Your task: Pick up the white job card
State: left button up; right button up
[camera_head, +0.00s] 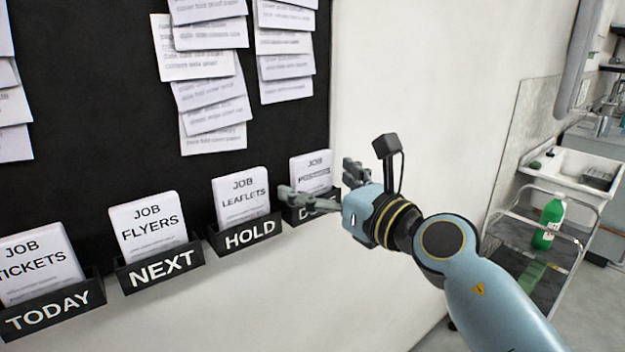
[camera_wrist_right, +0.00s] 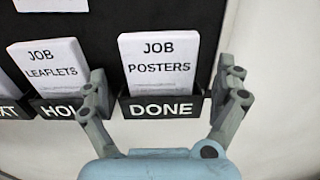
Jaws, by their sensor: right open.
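Several white job cards stand in labelled black holders on the board. In the head view the TICKETS card (camera_head: 35,262) is in TODAY, the FLYERS card (camera_head: 148,226) in NEXT, the LEAFLETS card (camera_head: 241,196) in HOLD. The POSTERS card (camera_head: 312,163) is in the rightmost holder and partly hidden by my right gripper (camera_head: 320,184). In the right wrist view the POSTERS card (camera_wrist_right: 158,60) stands upright in the DONE holder (camera_wrist_right: 160,109). My right gripper (camera_wrist_right: 165,88) is open, its fingers on either side of that holder, empty. My left gripper is not in view.
Overlapping paper sheets (camera_head: 206,62) hang on the black board (camera_head: 90,120) above the holders. A wall (camera_head: 430,90) lies right of the board. A cart (camera_head: 540,235) with a green bottle (camera_head: 549,222) stands at the right.

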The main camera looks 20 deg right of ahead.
jog(key=shift+x, duration=1.25)
jog(key=c, duration=1.2)
jog(key=shift+r, duration=0.1)
jog(key=shift+c, duration=0.2)
